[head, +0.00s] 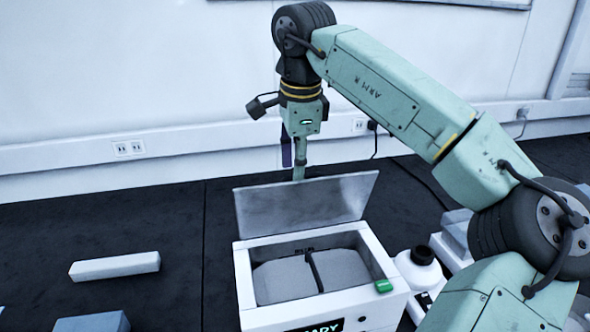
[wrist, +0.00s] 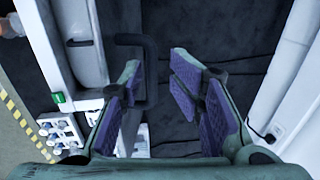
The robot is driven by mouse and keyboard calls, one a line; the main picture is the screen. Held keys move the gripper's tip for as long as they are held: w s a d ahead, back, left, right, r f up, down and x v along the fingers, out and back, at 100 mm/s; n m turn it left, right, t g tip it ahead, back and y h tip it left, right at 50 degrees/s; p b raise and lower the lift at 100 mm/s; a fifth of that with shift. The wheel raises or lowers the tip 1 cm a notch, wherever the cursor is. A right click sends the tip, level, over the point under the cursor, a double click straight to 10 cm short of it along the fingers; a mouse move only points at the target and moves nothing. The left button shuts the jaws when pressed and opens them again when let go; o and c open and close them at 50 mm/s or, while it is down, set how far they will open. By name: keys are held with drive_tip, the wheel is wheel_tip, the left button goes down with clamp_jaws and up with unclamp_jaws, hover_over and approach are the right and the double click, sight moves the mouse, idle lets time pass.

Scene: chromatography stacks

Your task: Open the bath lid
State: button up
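The white bath (head: 365,306) stands at the lower middle of the head view. Its grey lid (head: 305,205) is raised and leans up from the back edge, so the inside shows. My gripper (head: 298,170) points down behind the lid, and its lower end is partly hidden by it. In the wrist view my gripper (wrist: 160,65) has its purple-padded fingers apart with nothing clamped between them. A dark bar handle (wrist: 149,70) stands out beside the left finger, close to it; I cannot tell whether they touch.
A white bottle (head: 420,272) with a black cap stands right of the bath. A pale block (head: 115,266) lies on the dark bench at left. A green button (head: 384,286) is on the bath's front right corner. The wall with sockets is behind my gripper.

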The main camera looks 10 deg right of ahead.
wheel_tip(320, 180, up, 9)
drive_tip(key=s, duration=0.2)
drive_tip(key=shift+r, duration=0.2)
